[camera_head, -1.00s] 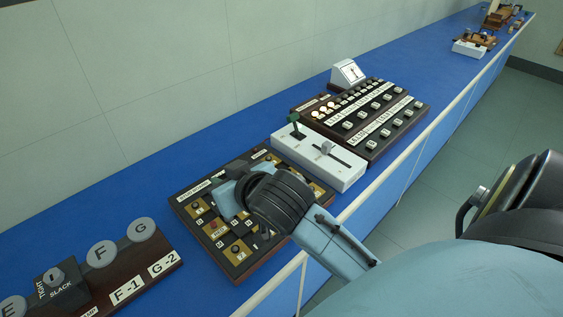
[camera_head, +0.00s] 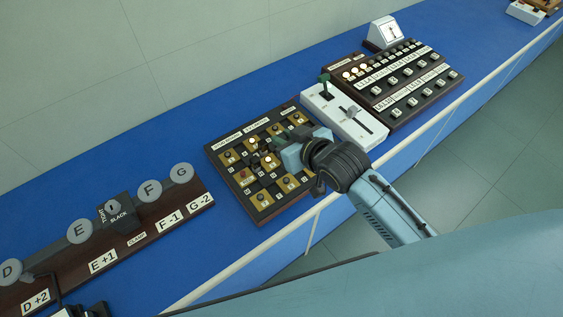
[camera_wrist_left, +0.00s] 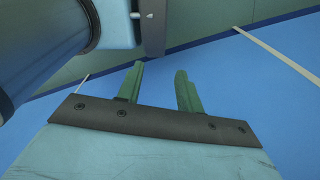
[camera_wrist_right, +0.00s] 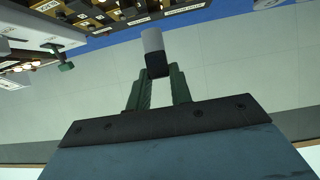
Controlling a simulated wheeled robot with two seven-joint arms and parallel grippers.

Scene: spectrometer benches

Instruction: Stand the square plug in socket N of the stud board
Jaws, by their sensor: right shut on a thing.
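The stud board (camera_head: 213,152), dark with brass-coloured squares, lies on the blue bench in the head view. My right gripper (camera_head: 275,148) is over its middle-right part and hides some of its squares. In the right wrist view my right gripper (camera_wrist_right: 158,84) is shut on the square plug (camera_wrist_right: 153,45), which has a black part at the fingers and a light grey part sticking out beyond them. The board labels are too small to tell which socket is N. My left gripper (camera_wrist_left: 158,85) is open and empty in the left wrist view.
A white switch box (camera_head: 350,121) with a green lever stands right of the board, and a dark button panel (camera_head: 385,112) with a white meter (camera_head: 385,32) beyond it. A dark rail with lettered discs (camera_head: 148,232) lies at the left. Blue bench behind the board is clear.

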